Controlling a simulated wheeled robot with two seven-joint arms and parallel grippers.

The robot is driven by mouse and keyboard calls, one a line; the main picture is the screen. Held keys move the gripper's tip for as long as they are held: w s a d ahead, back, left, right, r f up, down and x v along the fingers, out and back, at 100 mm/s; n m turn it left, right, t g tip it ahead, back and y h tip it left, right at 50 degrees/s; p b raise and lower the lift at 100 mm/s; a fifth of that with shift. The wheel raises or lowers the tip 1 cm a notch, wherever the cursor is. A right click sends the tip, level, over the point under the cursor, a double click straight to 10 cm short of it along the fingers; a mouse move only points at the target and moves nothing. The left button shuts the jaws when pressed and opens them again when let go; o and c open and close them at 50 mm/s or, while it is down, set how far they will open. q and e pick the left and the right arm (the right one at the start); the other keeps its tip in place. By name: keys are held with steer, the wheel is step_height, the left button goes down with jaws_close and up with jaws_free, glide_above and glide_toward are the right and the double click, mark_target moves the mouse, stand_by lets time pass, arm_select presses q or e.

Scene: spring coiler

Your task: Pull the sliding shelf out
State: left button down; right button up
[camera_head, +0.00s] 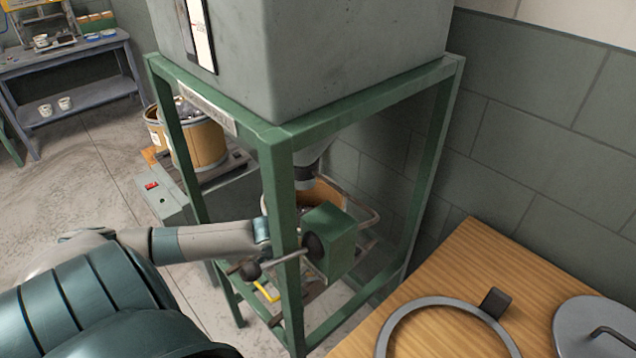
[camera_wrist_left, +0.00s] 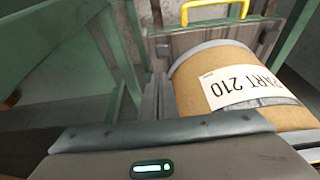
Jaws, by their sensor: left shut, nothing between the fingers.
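The sliding shelf, a worn grey tray (camera_wrist_left: 185,38) with a yellow handle (camera_wrist_left: 215,10), shows in the left wrist view. It bears a brown drum (camera_wrist_left: 240,85) labelled "PART 210". In the head view the yellow handle (camera_head: 266,292) sits low inside the green frame, and most of the shelf is hidden. My left gripper (camera_head: 264,232) is at the frame's front post, partly hidden by it. Its fingers (camera_wrist_left: 156,98) are shut and empty, beside the drum and apart from the handle. My right gripper is out of view.
The green frame (camera_head: 281,200) carries a grey hopper (camera_head: 340,45) above the drum. A green box (camera_head: 332,240) with dark ball knobs is close to my left wrist. A wooden table (camera_head: 450,265) is at the right. Open floor (camera_head: 95,190) lies left.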

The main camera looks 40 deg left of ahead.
arm_select(q)
steer(key=shift+w, duration=0.1)
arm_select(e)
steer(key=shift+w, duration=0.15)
arm_select(q)
glide_above(313, 290)
steer(key=s, duration=0.2)
steer(key=f, duration=0.7)
steer(key=shift+w+a+f+p, duration=0.15)
steer(key=shift+w+f+p, duration=0.05)
steer(key=shift+f+p, duration=0.2)
steer(key=shift+w+f, duration=0.25)
steer(key=shift+f, duration=0.45)
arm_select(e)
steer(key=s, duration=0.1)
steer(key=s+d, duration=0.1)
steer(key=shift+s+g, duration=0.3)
